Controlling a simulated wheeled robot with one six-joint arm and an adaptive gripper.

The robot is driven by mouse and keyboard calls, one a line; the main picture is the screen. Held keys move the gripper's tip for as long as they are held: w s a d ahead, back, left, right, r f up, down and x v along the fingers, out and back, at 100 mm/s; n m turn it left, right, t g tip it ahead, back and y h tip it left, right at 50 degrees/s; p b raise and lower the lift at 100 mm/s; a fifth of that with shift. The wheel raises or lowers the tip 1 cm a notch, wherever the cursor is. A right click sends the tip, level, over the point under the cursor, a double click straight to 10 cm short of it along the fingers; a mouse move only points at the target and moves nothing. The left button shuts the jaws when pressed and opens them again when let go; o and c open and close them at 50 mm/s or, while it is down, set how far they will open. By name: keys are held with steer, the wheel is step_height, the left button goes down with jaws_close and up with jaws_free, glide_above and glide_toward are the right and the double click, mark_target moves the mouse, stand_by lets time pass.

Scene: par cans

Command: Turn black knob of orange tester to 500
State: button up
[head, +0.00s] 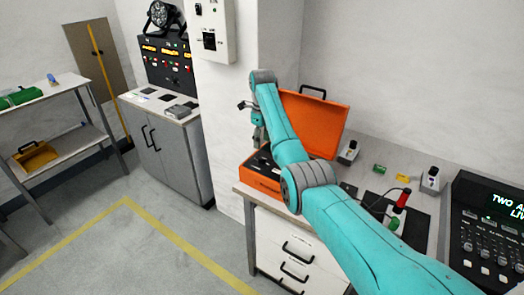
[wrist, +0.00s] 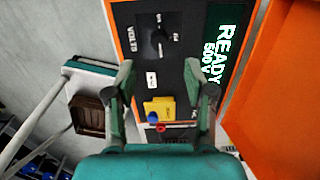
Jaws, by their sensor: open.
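The orange tester (head: 262,184) stands on the left end of the bench with its orange lid (head: 317,122) open; my arm hides part of it. In the wrist view its dark panel (wrist: 147,75) carries a black knob (wrist: 160,42) beside the word VOLTS. The small scale marks around the knob are too blurred to read surely. The green display (wrist: 220,45) reads READY 500 V. My gripper (wrist: 160,76) is open and empty over the panel, its fingertips on either side below the knob in the picture. I see no contact with the knob.
A yellow part (wrist: 160,107) with a blue button sits on the panel between the fingers. The raised lid stands close on the right. In the head view, a red-handled tool (head: 402,200) and a console (head: 487,235) lie farther right on the bench.

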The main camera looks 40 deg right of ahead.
steer(key=shift+r, duration=2.1)
